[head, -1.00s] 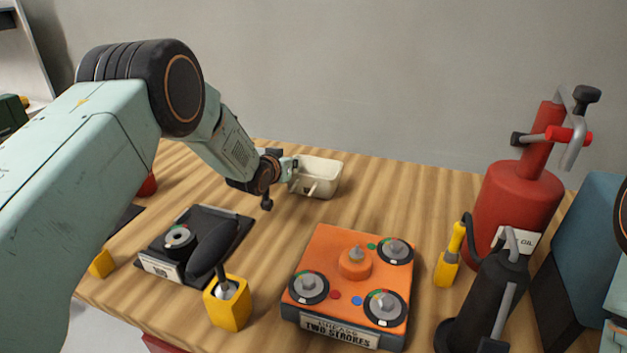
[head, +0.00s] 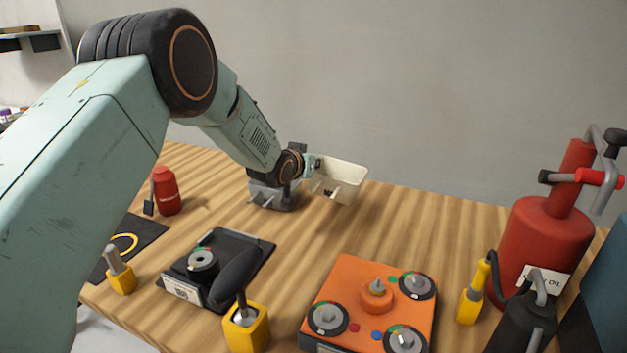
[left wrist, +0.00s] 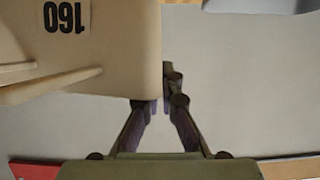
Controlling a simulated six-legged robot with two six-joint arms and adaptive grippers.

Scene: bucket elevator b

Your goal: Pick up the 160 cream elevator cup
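The cream elevator cup (head: 345,179) is in the head view, near the back of the wooden table, and appears raised off it. In the left wrist view the cup (left wrist: 80,55) fills the upper left, with a black-on-white 160 label upside down. My left gripper (head: 311,165) is at the cup's left side. In the left wrist view the gripper's fingers (left wrist: 164,88) close in at the cup's edge, and the cup hides part of one finger. It appears shut on the cup. My right gripper is not in view.
A grey object (head: 273,195) stands just below my left wrist. A red bottle (head: 167,192), a black tray device (head: 218,262), a yellow-based tool (head: 246,325), an orange box (head: 375,300) and a red oil can (head: 545,240) stand around. The table centre (head: 330,230) is clear.

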